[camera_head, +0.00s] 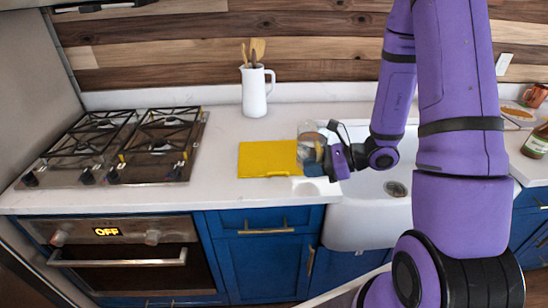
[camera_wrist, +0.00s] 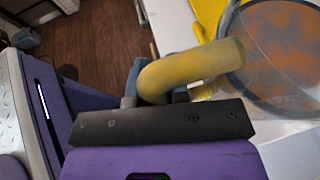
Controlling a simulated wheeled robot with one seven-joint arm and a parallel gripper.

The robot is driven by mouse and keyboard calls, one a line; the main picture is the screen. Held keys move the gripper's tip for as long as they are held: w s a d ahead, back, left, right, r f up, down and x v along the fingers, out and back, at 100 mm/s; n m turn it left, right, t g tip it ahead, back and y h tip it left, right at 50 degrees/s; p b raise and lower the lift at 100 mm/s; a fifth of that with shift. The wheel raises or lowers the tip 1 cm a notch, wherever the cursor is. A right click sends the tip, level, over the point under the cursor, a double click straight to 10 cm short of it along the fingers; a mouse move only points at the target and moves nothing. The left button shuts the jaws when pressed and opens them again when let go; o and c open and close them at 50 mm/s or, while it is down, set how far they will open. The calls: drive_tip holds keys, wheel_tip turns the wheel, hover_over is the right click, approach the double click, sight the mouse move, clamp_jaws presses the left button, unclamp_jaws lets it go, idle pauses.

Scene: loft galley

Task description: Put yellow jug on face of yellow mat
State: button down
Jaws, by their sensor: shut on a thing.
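The yellow mat (camera_head: 262,158) lies flat on the white counter between the stove and the sink. The jug (camera_head: 306,143) looks clear and greyish in the head view, over the mat's right end. I cannot tell whether it touches the mat. In the wrist view the jug has a thick yellow handle (camera_wrist: 195,68) and a round, dark-rimmed mouth (camera_wrist: 278,50) with orange-brown patches inside. My gripper (camera_head: 324,162) is shut on the handle, to the right of the jug. In the wrist view part of the mat (camera_wrist: 208,14) shows beside the jug.
A white pitcher with utensils (camera_head: 254,92) stands behind the mat near the wall. The stove (camera_head: 120,145) is to the left. The sink (camera_head: 375,200) opens right of the mat, under my arm. A green bottle (camera_head: 536,142) stands far right.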

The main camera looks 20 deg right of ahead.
drive_tip(key=w+a, duration=0.2)
drive_tip(key=w, duration=0.2)
drive_tip(key=w+a+f, duration=0.1)
drive_tip(key=w+a, duration=0.1)
drive_tip(key=w, duration=0.3)
drive_tip(key=w+a, duration=0.2)
drive_tip(key=w, duration=0.3)
drive_tip(key=shift+f, duration=0.2)
drive_tip(key=shift+d+f, duration=0.15)
drive_tip(key=shift+f, duration=1.6)
drive_tip(key=shift+f, duration=0.1)
drive_tip(key=c, duration=1.1)
unclamp_jaws()
drive_tip(key=shift+s, duration=0.1)
